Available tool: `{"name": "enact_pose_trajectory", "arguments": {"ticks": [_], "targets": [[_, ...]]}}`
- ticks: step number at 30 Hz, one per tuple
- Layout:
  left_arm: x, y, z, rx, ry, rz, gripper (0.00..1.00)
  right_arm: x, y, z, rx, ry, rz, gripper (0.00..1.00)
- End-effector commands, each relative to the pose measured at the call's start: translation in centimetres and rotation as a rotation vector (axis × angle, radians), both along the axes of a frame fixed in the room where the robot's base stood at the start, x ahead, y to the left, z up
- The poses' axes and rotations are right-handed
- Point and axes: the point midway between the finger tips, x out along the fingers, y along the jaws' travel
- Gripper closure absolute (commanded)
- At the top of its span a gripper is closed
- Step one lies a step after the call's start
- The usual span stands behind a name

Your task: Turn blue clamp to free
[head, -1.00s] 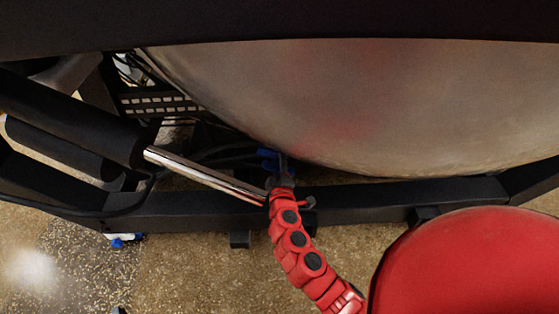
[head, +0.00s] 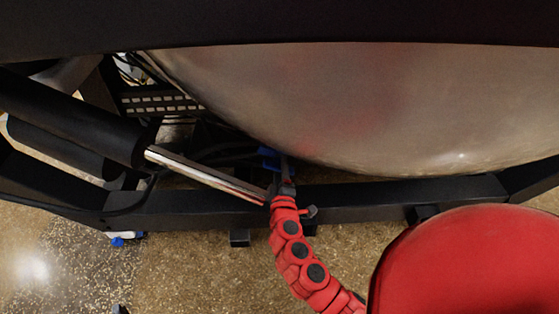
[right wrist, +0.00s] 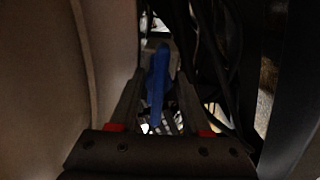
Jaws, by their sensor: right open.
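The blue clamp (head: 268,156) sits low under the large metal vessel, just behind the black frame beam, and only a small part of it shows in the head view. In the right wrist view the blue clamp (right wrist: 159,78) stands upright and narrow between the two fingers. My right gripper (head: 281,176) reaches over the beam beside the clamp. In the right wrist view the right gripper (right wrist: 160,88) is open, with one finger on each side of the clamp. I cannot tell whether either finger touches it. My left gripper is not in view.
The rounded metal vessel (head: 360,110) hangs close above the clamp. A black frame beam (head: 400,201) runs in front of it. A shiny rod (head: 200,172) from a black cylinder ends left of my right gripper. Dark cables (right wrist: 215,70) lie right of the clamp.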

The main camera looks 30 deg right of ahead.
Motion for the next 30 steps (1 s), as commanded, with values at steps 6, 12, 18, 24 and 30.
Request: {"name": "enact_pose_trajectory", "arguments": {"ticks": [6,12,18,24,30], "targets": [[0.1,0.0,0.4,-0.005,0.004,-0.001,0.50,-4.9,2.6,0.0,0.000,0.002,0.008,0.53],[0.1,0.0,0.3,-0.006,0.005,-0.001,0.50,-9.2,4.9,-0.1,-0.002,0.001,0.013,0.53],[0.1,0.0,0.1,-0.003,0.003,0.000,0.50,-11.9,6.1,-0.1,-0.003,0.001,0.009,0.53],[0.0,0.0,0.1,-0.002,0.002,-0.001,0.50,-12.9,6.4,0.1,0.000,-0.002,0.007,0.53],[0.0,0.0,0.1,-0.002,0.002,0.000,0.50,-12.9,6.4,0.1,0.000,-0.002,0.005,0.53]]}}
